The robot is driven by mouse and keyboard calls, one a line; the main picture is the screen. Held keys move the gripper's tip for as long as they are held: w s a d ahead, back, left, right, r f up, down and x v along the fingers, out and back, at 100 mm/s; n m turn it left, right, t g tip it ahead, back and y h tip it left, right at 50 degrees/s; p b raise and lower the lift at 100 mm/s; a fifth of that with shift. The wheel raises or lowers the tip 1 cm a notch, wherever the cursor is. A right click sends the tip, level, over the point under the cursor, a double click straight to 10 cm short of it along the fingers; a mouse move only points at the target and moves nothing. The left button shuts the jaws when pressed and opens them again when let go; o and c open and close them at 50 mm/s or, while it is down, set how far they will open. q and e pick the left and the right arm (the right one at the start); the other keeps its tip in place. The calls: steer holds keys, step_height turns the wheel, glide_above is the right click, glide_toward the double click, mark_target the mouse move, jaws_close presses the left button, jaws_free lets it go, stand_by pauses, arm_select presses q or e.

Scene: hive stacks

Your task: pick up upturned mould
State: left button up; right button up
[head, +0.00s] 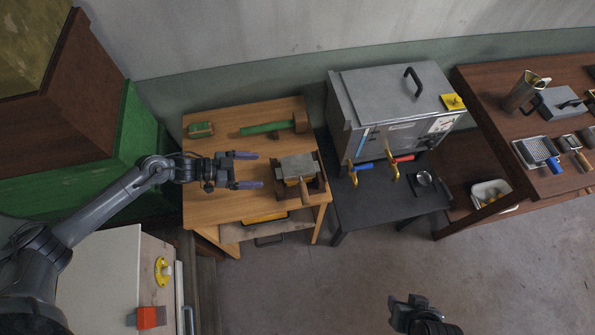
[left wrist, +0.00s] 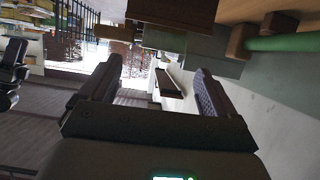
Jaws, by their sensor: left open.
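The upturned mould, which I take to be the grey-topped block (head: 296,166) with a wooden handle, sits in a dark wooden frame on the right part of the wooden table (head: 215,205). My left gripper (head: 247,170) is open and empty. Its two fingers point right toward the block from its left side, with a gap between. In the left wrist view, a brown wooden block with a grey slab (left wrist: 165,39) shows at the top, beyond the fingers (left wrist: 150,85), with nothing between them. My right gripper (head: 408,301) is at the bottom of the head view, away from the table; its jaws are unclear.
A mallet with a green handle (head: 265,128) lies behind the block, and a small green brush-like item (head: 201,130) lies at the back left. A grey metal box (head: 390,95) on a dark stand is to the right. The table's front left is clear.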

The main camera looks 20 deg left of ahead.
mark_target(285, 167)
arm_select(q)
steer(key=shift+w+x, duration=0.2)
steer(key=shift+x, duration=2.55)
steer(key=shift+w+x, duration=0.15)
steer(key=shift+x, duration=2.55)
steer(key=shift+a+r, duration=0.15)
steer(key=shift+a, duration=0.05)
steer(key=shift+c, duration=0.3)
steer(key=c, duration=0.8)
steer(key=shift+r, duration=0.1)
steer(key=shift+c, duration=0.2)
